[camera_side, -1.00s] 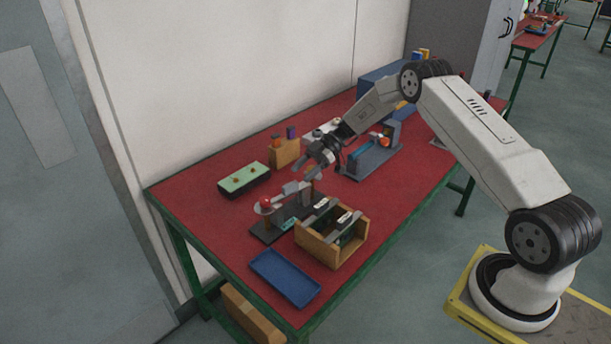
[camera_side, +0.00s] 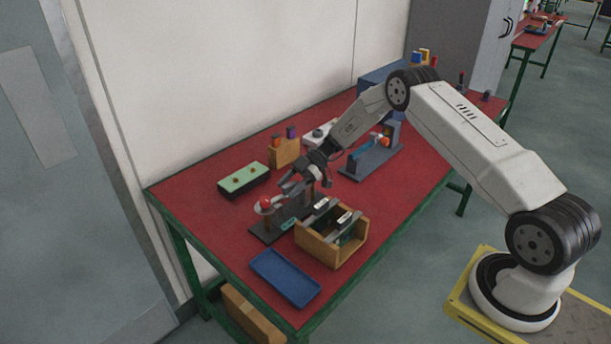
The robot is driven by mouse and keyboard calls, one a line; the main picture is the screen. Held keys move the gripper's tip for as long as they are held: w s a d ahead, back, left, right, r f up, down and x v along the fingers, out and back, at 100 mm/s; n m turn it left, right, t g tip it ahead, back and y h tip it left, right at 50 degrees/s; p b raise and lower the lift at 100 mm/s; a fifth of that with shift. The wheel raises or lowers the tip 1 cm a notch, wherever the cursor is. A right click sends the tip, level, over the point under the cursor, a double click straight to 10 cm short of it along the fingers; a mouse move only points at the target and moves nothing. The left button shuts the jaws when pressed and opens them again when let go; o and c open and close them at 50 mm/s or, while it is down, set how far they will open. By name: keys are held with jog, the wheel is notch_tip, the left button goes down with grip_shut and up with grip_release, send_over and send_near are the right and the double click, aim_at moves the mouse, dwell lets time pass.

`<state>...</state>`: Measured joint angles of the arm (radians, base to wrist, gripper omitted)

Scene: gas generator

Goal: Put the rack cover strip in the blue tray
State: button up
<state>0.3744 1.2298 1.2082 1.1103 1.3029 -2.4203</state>
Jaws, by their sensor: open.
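The blue tray (camera_side: 285,279) lies empty at the table's near left corner. Behind it to the right stands an open-topped wooden rack (camera_side: 318,247). Two grey strips lie across its top, one on the left (camera_side: 315,213) and one on the right (camera_side: 343,226); each carries a small pale label. I cannot tell which is the rack cover strip. Dark green boards show inside the rack. My gripper (camera_side: 306,183) is open and empty, above the dark-based fixture behind the rack, and apart from the strips.
The dark-based fixture (camera_side: 264,235) with a red ball stands just behind the tray and rack. A green-topped box (camera_side: 243,179) and a wooden block (camera_side: 284,152) stand farther back. A grey fixture (camera_side: 372,160) is right of my gripper. Red table is bare left of the tray.

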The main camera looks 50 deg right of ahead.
dwell(0.3)
grip_shut()
jog(key=shift+r, duration=0.1)
jog(key=s+r, duration=0.4)
jog(key=s, duration=0.3)
jog(key=s+r, duration=0.3)
jog(key=s, duration=0.4)
jog(key=shift+r, duration=0.4)
jog(key=shift+w+a+r, duration=0.1)
dwell(0.7)
jog(key=w+a+r+m+t+h, duration=0.2)
jog(key=a+r+m+t, duration=0.2)
jog(key=m, duration=0.1)
jog(key=shift+w+a+r+t, duration=0.2)
jog(key=shift+w+a+t, duration=0.15)
jog(key=shift+a+t, duration=0.05)
